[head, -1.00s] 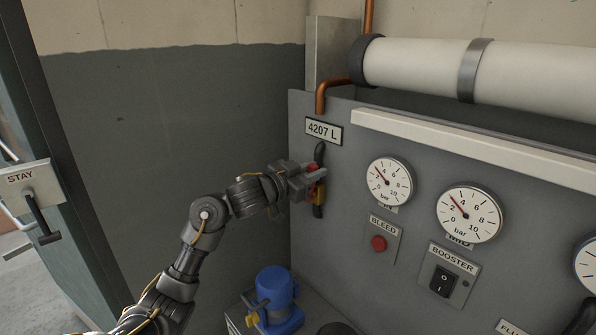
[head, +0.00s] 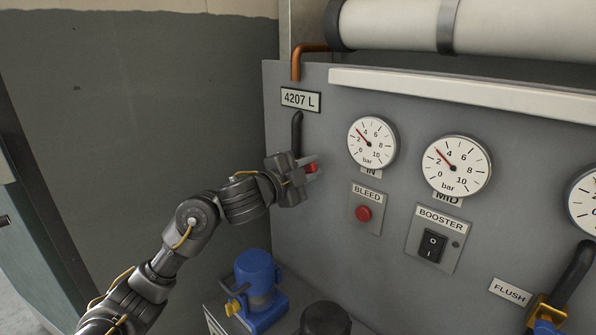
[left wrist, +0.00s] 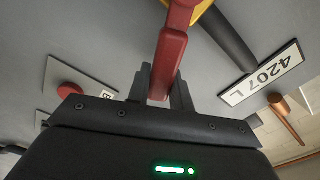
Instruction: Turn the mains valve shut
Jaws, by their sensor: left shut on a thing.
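My left gripper (head: 311,172) is at the grey panel, below the 4207 L plate, shut on the red valve lever (head: 311,167). In the left wrist view the red lever (left wrist: 172,45) runs up between the two fingers (left wrist: 160,85) to a yellow valve body (left wrist: 203,8). A black pipe (head: 297,130) comes down to the valve from above. In the head view my gripper hides the valve body and most of the lever. No label naming this valve as the mains shows. My right gripper is not in view.
To the right are the IN gauge (head: 372,143), MID gauge (head: 456,167), red BLEED button (head: 363,213) and BOOSTER switch (head: 432,246). A blue pump (head: 257,283) stands below my gripper. A brass fitting (head: 545,314) sits by the FLUSH label (head: 510,292). Left is bare wall.

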